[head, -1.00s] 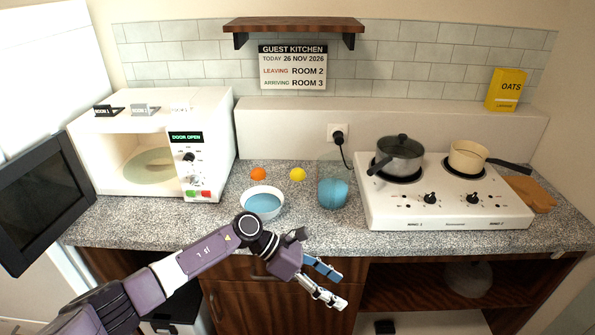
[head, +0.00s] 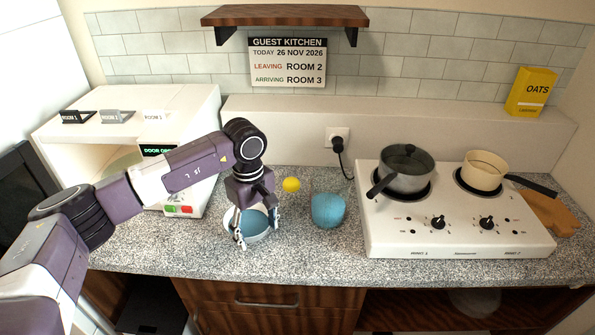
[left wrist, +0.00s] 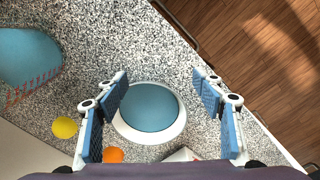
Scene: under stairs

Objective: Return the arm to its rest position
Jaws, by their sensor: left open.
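My left gripper (head: 257,232) is open and empty. It points down above a white bowl with a blue inside (head: 262,236) on the speckled counter, partly hiding it. In the left wrist view, the bowl (left wrist: 150,108) shows between the two spread fingers (left wrist: 162,92). I cannot tell whether the fingertips touch the bowl. My left arm reaches in from the left, in front of the microwave. My right gripper is not in view.
A yellow ball (head: 291,184) and a blue rounded container (head: 328,210) stand right of the gripper. The white microwave (head: 70,150) stands open at left. A hob (head: 450,235) at right carries a lidded pot (head: 405,170) and a cream saucepan (head: 484,170).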

